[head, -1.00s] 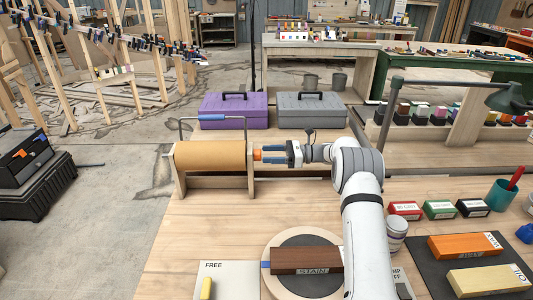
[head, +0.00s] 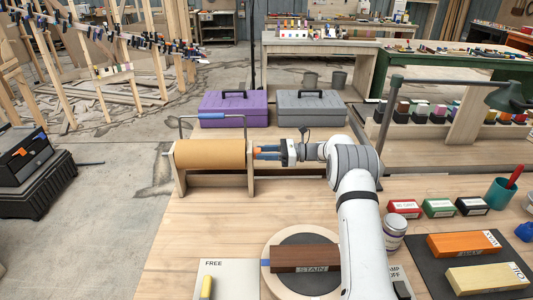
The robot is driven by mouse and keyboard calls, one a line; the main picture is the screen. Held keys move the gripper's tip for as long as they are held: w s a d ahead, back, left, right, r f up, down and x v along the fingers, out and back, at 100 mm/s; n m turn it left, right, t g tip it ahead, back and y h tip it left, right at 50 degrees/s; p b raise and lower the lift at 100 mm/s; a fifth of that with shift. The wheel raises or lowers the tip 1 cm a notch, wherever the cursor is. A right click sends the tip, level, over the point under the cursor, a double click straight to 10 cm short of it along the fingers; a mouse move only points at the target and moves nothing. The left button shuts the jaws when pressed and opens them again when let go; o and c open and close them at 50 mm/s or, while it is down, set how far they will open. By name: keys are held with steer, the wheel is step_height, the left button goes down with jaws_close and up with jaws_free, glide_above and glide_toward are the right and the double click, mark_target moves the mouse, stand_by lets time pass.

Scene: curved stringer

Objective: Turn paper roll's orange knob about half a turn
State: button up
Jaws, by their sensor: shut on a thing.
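The paper roll (head: 210,154) is a brown roll lying level in a wooden stand (head: 178,172) at the left of the bench. Its orange knob (head: 257,150) is at the roll's right end and mostly hidden by the fingers. My gripper (head: 262,153) comes in level from the right, its blue fingers shut on the knob. The knob's exact turn angle is too small to tell.
A purple toolbox (head: 233,110) and a grey toolbox (head: 311,110) stand behind the roll. In front are a round board with a brown STAIN block (head: 305,258) and a FREE card (head: 223,280).

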steer(key=shift+f+n+b, duration=0.15)
steer(key=shift+n+b, duration=0.15)
steer(key=shift+b, duration=0.35)
steer(key=shift+c, duration=0.3)
steer(key=shift+n, duration=0.3)
steer(key=o, duration=1)
steer(key=d+b, duration=0.1)
steer(key=d, duration=0.7)
